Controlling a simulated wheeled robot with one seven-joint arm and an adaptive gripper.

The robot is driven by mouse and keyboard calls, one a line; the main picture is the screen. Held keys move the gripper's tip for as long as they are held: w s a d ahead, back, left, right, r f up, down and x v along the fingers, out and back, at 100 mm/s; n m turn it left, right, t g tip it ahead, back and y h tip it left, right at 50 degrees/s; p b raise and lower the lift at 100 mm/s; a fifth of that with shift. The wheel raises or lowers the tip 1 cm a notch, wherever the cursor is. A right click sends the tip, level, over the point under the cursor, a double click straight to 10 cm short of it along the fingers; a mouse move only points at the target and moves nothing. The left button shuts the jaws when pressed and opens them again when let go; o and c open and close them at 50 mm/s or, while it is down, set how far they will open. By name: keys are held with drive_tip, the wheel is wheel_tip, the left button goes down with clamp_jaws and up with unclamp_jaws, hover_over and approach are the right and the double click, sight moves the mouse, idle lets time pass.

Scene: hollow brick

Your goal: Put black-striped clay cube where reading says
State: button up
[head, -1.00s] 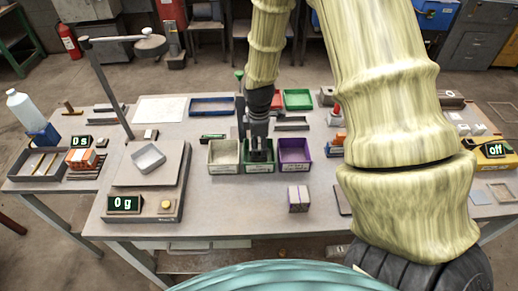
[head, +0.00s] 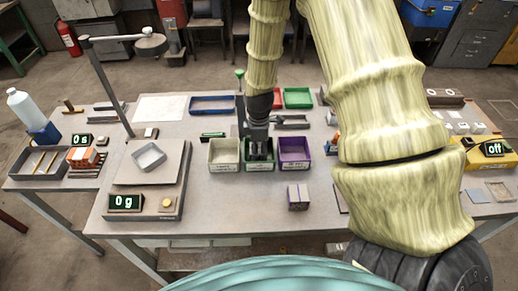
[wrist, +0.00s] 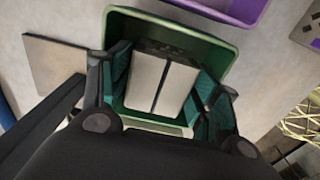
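The black-striped clay cube (wrist: 162,84) is pale grey with a dark stripe across its face. In the wrist view it sits between the green finger pads of my gripper (wrist: 163,90), inside the green bin (wrist: 228,52). The pads lie close against both its sides. In the head view my gripper (head: 259,150) points down into the green bin (head: 258,168), and the cube is hidden there. The scale (head: 146,178) carries an empty-looking tray (head: 149,156), and its display (head: 126,202) reads 0 g.
A white bin (head: 224,168) stands left of the green bin and a purple bin (head: 294,167) right of it. A cube with a purple stripe (head: 298,197) is on the table in front. A post with an arm (head: 110,85) rises behind the scale.

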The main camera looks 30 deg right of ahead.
sight(259, 148)
wheel_tip(259, 148, up, 12)
drive_tip(key=b, duration=0.3)
drive_tip(key=shift+r, duration=0.15)
idle(0.6)
